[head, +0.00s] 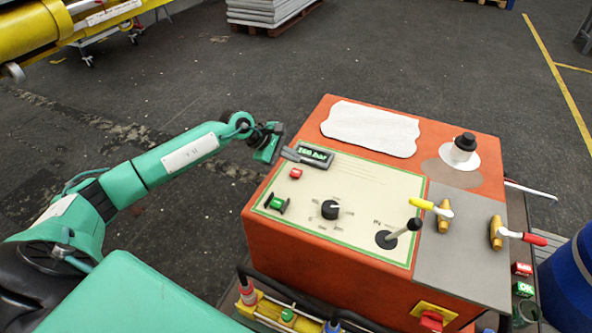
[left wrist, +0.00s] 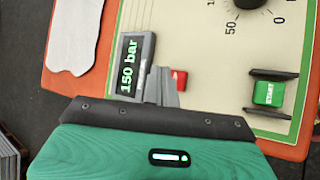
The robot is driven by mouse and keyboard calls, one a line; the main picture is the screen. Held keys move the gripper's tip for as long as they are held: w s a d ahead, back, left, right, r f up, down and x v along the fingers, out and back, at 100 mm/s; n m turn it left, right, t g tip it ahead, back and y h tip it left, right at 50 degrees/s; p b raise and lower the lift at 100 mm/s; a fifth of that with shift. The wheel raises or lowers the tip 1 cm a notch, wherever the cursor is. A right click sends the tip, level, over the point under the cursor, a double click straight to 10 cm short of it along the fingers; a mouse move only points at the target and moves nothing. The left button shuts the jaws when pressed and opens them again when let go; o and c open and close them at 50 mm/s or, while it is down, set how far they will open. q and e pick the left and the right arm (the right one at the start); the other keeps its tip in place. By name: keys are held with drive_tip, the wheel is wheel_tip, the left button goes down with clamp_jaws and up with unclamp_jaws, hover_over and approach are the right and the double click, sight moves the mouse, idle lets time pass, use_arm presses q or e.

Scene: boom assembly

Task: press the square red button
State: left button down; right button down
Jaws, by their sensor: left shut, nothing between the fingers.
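The square red button (head: 296,173) is on the cream panel (head: 370,185) of the orange console, just below the pressure display (head: 315,156). In the left wrist view the red button (left wrist: 180,80) shows beside my fingers, which partly hide it. My left gripper (head: 290,154) is shut and empty, at the panel's far left corner next to the display, slightly beyond the button. Its closed fingers show in the left wrist view (left wrist: 164,88), between the display and the button. I cannot tell whether they touch anything. My right gripper is out of view.
A green START button (head: 277,203) between dark guards, a black knob (head: 330,209) and a joystick (head: 400,234) share the panel. Yellow and red levers stand to the right. A white cloth (head: 370,128) lies behind. A red button on a yellow plate (head: 432,318) is on the front.

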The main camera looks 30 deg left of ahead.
use_arm(q)
drive_tip(key=shift+r+p, duration=0.35)
drive_tip(key=shift+r, duration=1.05)
